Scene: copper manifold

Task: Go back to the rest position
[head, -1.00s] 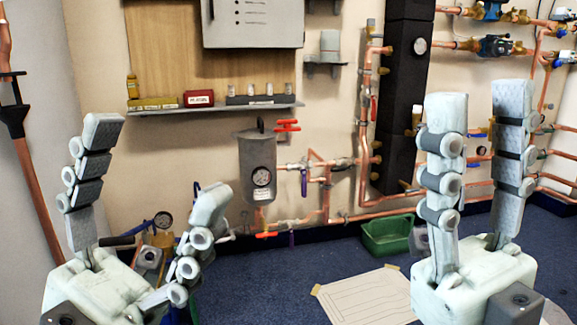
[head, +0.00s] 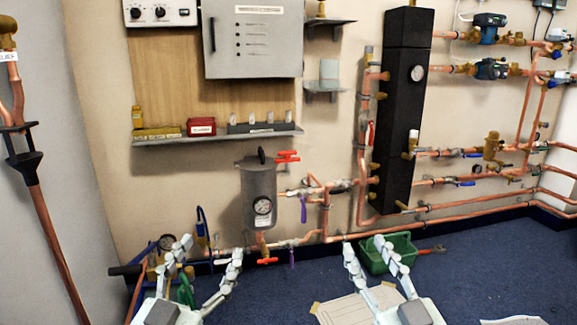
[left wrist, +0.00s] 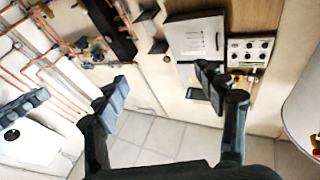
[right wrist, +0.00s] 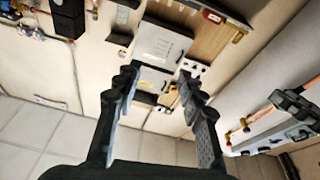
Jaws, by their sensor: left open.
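My left gripper (head: 208,268) is low at the left of the head view, its fingers spread with nothing between them. In the left wrist view its open fingers (left wrist: 165,105) frame bare wall and ceiling tiles. My right gripper (head: 372,262) is low right of the middle of the head view, fingers apart and empty. In the right wrist view its fingers (right wrist: 160,92) are also wide apart with nothing between them. Both grippers stand upright, apart from each other, in front of the pipework.
A grey vessel with a gauge (head: 258,190) and copper pipes (head: 324,205) are on the wall behind. A green crate (head: 402,250) stands on the blue floor behind my right gripper. A paper sheet (head: 345,308) lies on the floor. A shelf (head: 215,137) holds small items. The floor at right is mostly clear.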

